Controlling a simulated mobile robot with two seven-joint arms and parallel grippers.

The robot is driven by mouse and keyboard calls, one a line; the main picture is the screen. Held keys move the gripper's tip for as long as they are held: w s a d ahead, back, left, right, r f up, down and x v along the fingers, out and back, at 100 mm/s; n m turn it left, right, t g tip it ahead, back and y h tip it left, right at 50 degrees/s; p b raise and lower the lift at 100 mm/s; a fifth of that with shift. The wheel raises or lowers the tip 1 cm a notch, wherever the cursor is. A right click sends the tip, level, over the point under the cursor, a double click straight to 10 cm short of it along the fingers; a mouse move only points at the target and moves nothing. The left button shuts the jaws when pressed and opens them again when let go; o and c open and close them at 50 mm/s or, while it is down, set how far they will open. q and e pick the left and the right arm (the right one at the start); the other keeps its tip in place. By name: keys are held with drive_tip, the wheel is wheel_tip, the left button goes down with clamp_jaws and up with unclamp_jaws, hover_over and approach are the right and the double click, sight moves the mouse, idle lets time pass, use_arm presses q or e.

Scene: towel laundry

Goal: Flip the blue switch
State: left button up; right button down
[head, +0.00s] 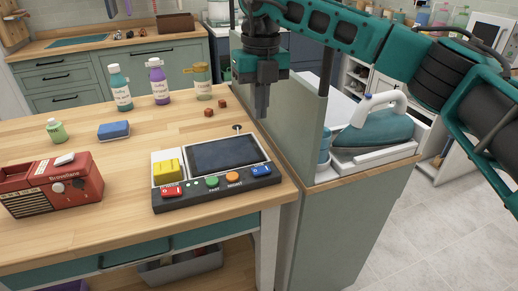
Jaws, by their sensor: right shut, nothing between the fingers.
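The blue switch (261,171) is a small block with a white mark at the right end of the dark control panel (221,188) on the wooden table. A red switch (172,191) sits at the panel's left end, with a green button (212,181) and an orange button (234,178) between them. My right gripper (262,112) points down, shut and empty, and appears above and behind the panel's right side, apart from the blue switch. My left gripper is not in view.
A dark screen (223,153) and a yellow block (168,169) are at the panel's back. A red radio (50,184), blue sponge (114,130) and several bottles stand on the table. A grey-green partition (297,112) and an iron (374,130) are at the right.

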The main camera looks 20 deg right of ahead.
drive_tip(key=shift+a, duration=0.1)
idle(0.3)
approach(257, 171)
wheel_tip(257, 171, down, 5)
drive_tip(key=shift+a+f, duration=0.1)
drive_tip(key=shift+f, duration=0.8)
drive_tip(key=shift+f, duration=0.1)
